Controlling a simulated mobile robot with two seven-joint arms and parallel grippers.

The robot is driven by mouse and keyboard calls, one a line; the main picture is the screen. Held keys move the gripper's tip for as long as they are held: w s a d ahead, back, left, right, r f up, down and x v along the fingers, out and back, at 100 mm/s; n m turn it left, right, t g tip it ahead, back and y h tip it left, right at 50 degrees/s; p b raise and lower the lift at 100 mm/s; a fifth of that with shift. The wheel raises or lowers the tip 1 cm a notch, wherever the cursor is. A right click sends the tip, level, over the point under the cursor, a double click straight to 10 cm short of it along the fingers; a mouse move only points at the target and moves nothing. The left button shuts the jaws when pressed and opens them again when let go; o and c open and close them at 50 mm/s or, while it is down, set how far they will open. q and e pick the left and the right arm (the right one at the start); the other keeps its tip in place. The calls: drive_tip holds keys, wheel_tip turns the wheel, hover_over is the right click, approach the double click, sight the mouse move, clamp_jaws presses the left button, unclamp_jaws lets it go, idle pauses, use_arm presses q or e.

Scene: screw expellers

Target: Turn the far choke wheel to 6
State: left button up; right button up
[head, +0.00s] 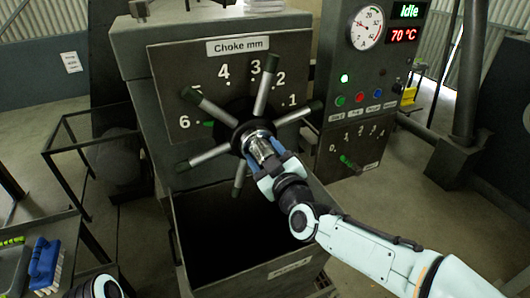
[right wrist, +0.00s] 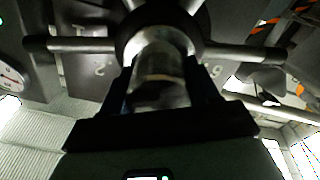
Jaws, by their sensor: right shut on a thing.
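The choke wheel (head: 233,128) has several grey spokes with dark green tips around a black hub. It stands in front of a plate (head: 290,50) labelled "Choke mm", with numbers in an arc. A small green pointer (head: 208,123) beside the hub points left, close to the 6 mark (head: 185,122). My right gripper (head: 262,150) is shut on the metal hub end at the wheel's centre. In the right wrist view, the fingers (right wrist: 157,82) lie on both sides of the bright hub cylinder (right wrist: 158,65), with spokes (right wrist: 85,44) around it. My left gripper is not in view.
A control panel (head: 378,75) with a gauge, lit displays and buttons stands at the right; below it is a smaller scale with a green pointer (head: 350,163). An open dark bin (head: 240,235) is below the wheel. A blue brush (head: 44,262) lies at bottom left.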

drive_tip(key=shift+r, duration=0.2)
drive_tip(key=o, duration=1.3)
drive_tip(key=shift+o, duration=0.9)
drive_tip(key=shift+f, duration=0.1)
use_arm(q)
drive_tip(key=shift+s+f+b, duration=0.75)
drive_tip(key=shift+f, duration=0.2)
use_arm(e)
drive_tip(key=v, duration=1.3)
drive_tip(key=shift+s, duration=0.2)
